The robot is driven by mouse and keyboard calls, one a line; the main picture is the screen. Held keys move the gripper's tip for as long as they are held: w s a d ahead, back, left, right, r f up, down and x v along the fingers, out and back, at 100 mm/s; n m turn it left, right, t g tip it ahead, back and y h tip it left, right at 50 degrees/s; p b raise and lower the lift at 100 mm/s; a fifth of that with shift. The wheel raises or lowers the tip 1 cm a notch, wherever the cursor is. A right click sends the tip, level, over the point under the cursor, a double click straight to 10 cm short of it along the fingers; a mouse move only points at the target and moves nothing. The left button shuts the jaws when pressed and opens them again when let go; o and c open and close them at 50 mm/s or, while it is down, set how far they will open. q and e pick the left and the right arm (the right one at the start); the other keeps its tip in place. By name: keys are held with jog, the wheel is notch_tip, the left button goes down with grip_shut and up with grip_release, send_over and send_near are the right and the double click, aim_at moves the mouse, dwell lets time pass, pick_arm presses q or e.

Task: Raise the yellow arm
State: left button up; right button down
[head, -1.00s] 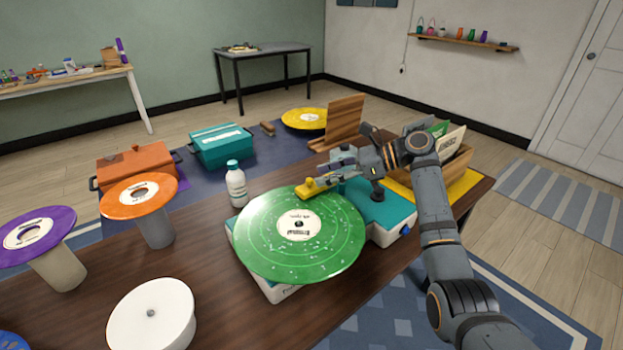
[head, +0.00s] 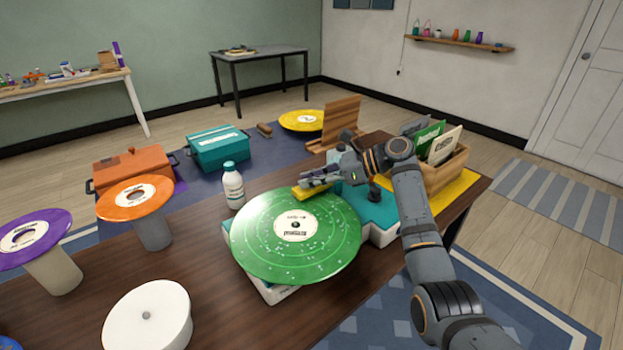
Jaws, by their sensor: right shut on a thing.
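The yellow arm (head: 311,190) is at the back edge of the green record (head: 325,240), on the teal-topped record player (head: 383,211). My right gripper (head: 316,182) comes in from the right and is shut on the yellow arm, hiding part of it. I cannot tell whether the yellow arm touches the record or is clear of it. My left gripper is not in view.
A white bottle (head: 233,186) stands left of the player. Orange (head: 135,198) and purple (head: 35,230) records sit on stands, with a white round piece (head: 148,315) in front. A wooden crate of sleeves (head: 445,173) stands behind my right arm.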

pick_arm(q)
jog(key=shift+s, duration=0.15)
pick_arm(e)
jog(key=shift+r+p, duration=0.15)
jog(key=shift+p, duration=0.15)
jog(key=r+y+p, duration=0.1)
jog(key=p, duration=0.2)
jog(key=shift+w+d+r+m, duration=0.1)
jog(key=shift+d+r+m, duration=0.1)
jog(key=shift+m, duration=0.1)
jog(key=p, duration=0.1)
jog(key=y+p, duration=0.1)
jog(key=shift+w+d+r+m+p, duration=0.2)
jog(key=shift+d+r+m+p, duration=0.05)
jog(key=shift+r+m+p, duration=0.1)
jog(key=shift+w+d+y+p, duration=0.1)
jog(key=shift+d+y+p, duration=0.05)
jog(key=shift+y+p, duration=0.15)
jog(key=shift+w+d+r+m+g+y, duration=0.2)
jog(key=shift+w+d+m+g+y, duration=0.1)
jog(key=shift+m+y, duration=0.25)
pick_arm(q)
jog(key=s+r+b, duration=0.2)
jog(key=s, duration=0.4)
pick_arm(e)
jog(key=shift+w+d+r+m+y, duration=0.45)
jog(key=shift+d+m+y, duration=0.2)
jog(key=shift+m+y, duration=0.25)
jog(key=shift+r, duration=0.1)
